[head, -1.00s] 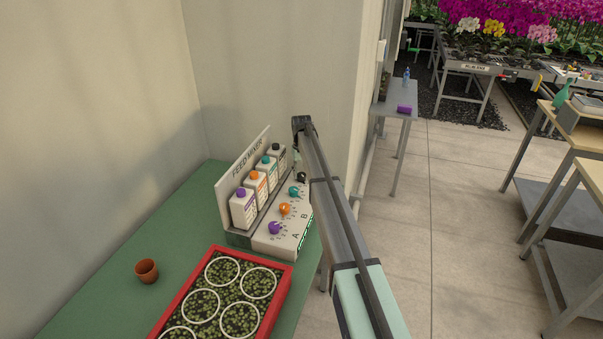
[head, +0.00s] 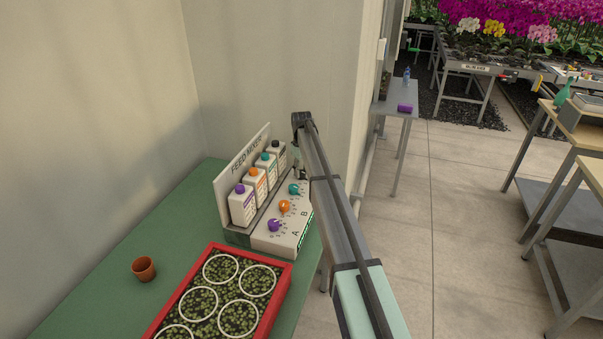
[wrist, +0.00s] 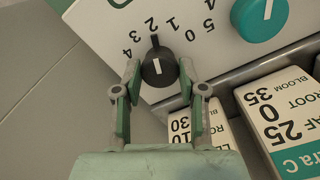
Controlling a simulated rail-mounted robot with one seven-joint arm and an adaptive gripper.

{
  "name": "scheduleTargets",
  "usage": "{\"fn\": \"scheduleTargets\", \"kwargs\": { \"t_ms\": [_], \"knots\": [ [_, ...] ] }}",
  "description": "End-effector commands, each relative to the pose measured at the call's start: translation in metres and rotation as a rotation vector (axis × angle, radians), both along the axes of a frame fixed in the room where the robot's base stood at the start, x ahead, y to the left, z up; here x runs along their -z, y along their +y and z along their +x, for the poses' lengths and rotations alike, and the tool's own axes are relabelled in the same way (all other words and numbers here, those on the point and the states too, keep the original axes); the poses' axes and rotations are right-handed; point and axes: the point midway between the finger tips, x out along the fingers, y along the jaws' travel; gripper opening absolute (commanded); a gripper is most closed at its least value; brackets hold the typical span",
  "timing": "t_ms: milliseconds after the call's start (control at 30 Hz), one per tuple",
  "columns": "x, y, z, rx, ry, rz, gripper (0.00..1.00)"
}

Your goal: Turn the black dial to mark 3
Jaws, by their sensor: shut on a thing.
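The black dial (wrist: 158,70) is on the white face of the feed mixer (head: 284,228), at its far end. In the wrist view its pointer tab stands at the numeral 2, with 1 and 0 to the right and 3 and 4 to the left. My gripper (wrist: 159,69) has one finger on each side of the dial and is shut on it. In the head view the black dial is not visible, and my gripper is mostly hidden by my arm near the mixer's far end.
The teal dial (wrist: 260,15) is beside the black one. Orange (head: 285,206) and purple (head: 274,225) dials are nearer. White bottles (head: 243,204) stand behind the dials, close to my gripper. A red-rimmed tray (head: 184,292) and a brown pot (head: 144,268) are on the green bench.

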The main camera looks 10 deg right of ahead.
Motion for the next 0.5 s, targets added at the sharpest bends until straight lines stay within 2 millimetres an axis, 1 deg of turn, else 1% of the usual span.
{"fn": "scheduleTargets", "kwargs": {
  "t_ms": [33,200,500],
  "knots": [
    [0.0027,0.0001,-0.0003,-0.045,0.001,-0.001,0.06],
    [0.0026,0.0001,-0.0004,-0.205,0.001,0.000,0.06],
    [0.0024,0.0001,-0.0006,-0.450,0.002,-0.001,0.06]
  ]
}}
